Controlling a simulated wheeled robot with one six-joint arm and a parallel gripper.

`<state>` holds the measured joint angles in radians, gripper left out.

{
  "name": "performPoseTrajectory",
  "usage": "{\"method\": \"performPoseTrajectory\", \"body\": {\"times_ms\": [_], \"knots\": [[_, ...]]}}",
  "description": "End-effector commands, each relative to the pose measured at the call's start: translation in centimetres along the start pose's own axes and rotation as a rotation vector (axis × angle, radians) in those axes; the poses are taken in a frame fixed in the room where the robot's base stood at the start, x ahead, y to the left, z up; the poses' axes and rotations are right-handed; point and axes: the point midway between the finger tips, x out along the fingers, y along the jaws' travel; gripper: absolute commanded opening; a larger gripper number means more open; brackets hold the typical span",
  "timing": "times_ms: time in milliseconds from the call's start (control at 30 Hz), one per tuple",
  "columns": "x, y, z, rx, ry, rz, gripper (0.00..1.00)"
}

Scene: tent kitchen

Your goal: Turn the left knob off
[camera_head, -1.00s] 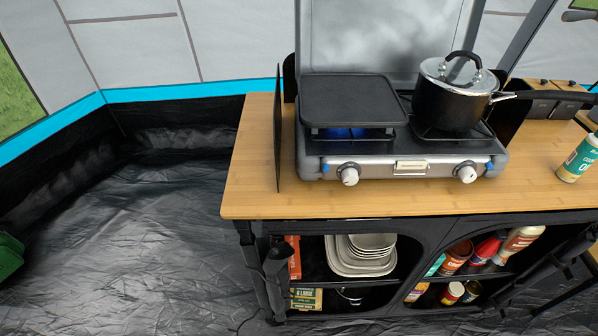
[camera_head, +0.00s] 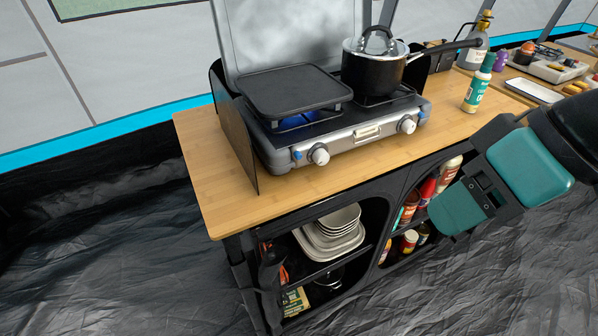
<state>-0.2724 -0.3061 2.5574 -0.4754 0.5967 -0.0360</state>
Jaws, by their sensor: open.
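The left knob (camera_head: 320,156) is a round pale knob on the front left of the silver camping stove (camera_head: 350,142). A blue flame (camera_head: 298,121) burns under the black griddle plate (camera_head: 292,90) above it. The right knob (camera_head: 407,125) is at the stove's other front end. My gripper (camera_head: 487,191), with teal and black parts, is in front of the counter at the right, well apart from the left knob. It is open, and nothing shows in it.
A black lidded pot (camera_head: 372,72) stands on the right burner. A dark windscreen panel (camera_head: 238,146) stands at the stove's left side. A green bottle (camera_head: 478,84) stands on the wooden counter (camera_head: 206,158). Shelves below hold plates (camera_head: 332,232). The floor at left is clear.

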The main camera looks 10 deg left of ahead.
Motion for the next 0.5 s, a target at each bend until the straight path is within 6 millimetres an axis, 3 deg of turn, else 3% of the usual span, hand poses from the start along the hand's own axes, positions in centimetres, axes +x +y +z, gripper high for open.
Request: {"method": "performPoseTrajectory", "body": {"times_ms": [33,100,300,500], "knots": [[3.5,1.1,0.3,-0.018,0.058,0.003,0.47],[6.3,2.1,-0.5,-0.051,0.157,0.012,0.47],[12.5,4.7,-2.8,-0.148,0.455,0.056,0.47],[17.1,7.2,-4.5,-0.239,0.747,0.129,0.47]]}}
